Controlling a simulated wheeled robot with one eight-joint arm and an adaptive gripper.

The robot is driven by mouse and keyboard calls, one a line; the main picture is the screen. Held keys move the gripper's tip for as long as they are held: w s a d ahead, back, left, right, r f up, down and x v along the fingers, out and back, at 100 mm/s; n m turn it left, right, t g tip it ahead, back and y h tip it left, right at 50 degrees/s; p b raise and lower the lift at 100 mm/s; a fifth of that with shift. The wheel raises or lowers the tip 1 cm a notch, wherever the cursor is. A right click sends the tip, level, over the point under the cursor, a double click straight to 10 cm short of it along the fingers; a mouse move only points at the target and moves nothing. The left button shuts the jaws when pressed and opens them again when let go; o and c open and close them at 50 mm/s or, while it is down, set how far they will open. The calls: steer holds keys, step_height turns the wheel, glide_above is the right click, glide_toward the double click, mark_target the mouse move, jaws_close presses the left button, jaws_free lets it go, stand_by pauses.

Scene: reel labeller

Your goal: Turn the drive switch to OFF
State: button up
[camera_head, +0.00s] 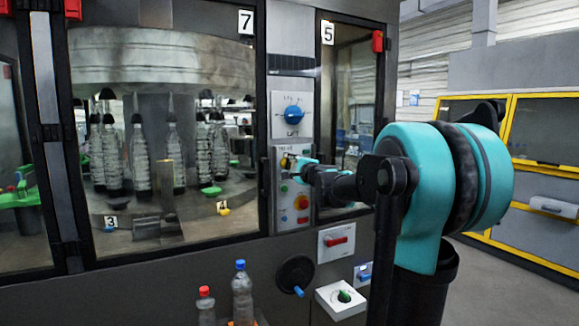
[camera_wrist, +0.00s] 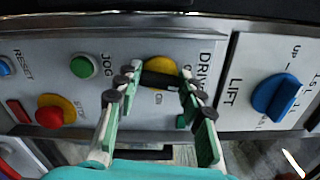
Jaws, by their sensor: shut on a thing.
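The drive switch is a black bar handle (camera_wrist: 160,81) on a yellow disc (camera_wrist: 160,64), beside partly hidden "DRIVE" lettering in the wrist view. My gripper (camera_wrist: 156,78) is shut on the handle, one fingertip at each end. The handle lies nearly level across that view. A small mark below it is too blurred to read surely. In the head view my gripper (camera_head: 291,165) meets the upper part of the control panel (camera_head: 280,212) and hides most of the switch.
In the wrist view a green JOG button (camera_wrist: 84,66) and red stop button (camera_wrist: 50,112) lie left; the blue LIFT knob (camera_wrist: 277,97) lies right. A black handwheel (camera_head: 295,273) and bottles (camera_head: 242,295) are lower in the head view. Glass doors flank the panel.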

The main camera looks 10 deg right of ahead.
steer(key=shift+n, duration=1.1)
steer(key=o, duration=0.9)
steer(key=shift+f, duration=0.1)
steer(key=v, duration=1.2)
